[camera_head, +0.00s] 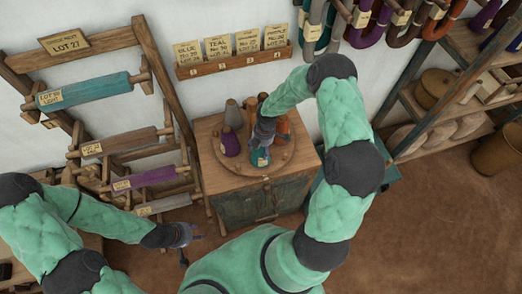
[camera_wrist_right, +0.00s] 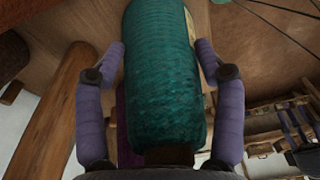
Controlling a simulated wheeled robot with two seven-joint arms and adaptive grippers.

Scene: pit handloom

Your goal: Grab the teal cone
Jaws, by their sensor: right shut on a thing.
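The teal cone (camera_head: 260,158) stands on the round wooden board on the cabinet, with a small label on its side. My right gripper (camera_head: 261,140) is at it from above and shut on it. In the right wrist view the teal cone (camera_wrist_right: 165,75) fills the middle, between the two purple fingers of my right gripper (camera_wrist_right: 162,65). My left gripper (camera_head: 184,240) hangs low at the left, away from the cone. Its fingers are too small to tell open from shut.
A purple cone (camera_head: 230,143), a grey cone (camera_head: 233,114) and an orange-brown cone (camera_head: 283,126) stand close by on the round board (camera_head: 265,175). A rack of yarn rolls (camera_head: 90,90) is at the left. A card shelf (camera_head: 235,60) hangs behind. Shelves (camera_head: 440,110) stand at the right.

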